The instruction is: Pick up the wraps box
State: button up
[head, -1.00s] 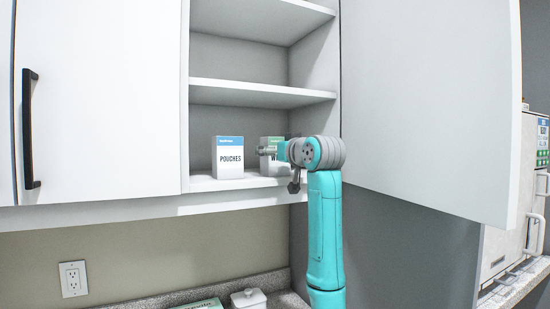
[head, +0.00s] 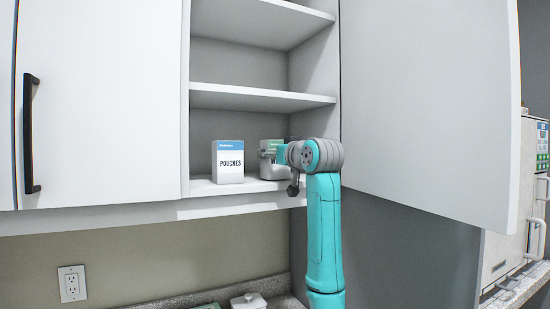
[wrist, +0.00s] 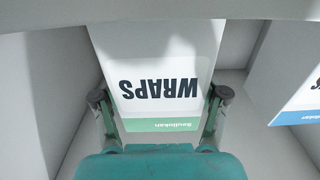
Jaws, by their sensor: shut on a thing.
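The wraps box (wrist: 160,60) is white with a green band, and it shows upside down in the wrist view between my fingers. In the head view the wraps box (head: 272,145) stands on the cabinet's bottom shelf, partly hidden behind my gripper and wrist. My gripper (wrist: 160,107) is shut on the box, with one finger at each side of it. I cannot tell whether the box is lifted off the shelf.
A white pouches box (head: 229,163) with a blue band stands just left on the same bottom shelf (head: 205,187). A middle shelf (head: 260,97) is above. An open cabinet door (head: 430,110) is at the right, and a closed door (head: 100,100) at the left.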

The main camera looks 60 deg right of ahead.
aim_at(280, 142)
jog(key=shift+r, duration=1.65)
jog(key=v, duration=1.8)
jog(key=shift+d+f, duration=0.1)
jog(key=shift+f, duration=0.05)
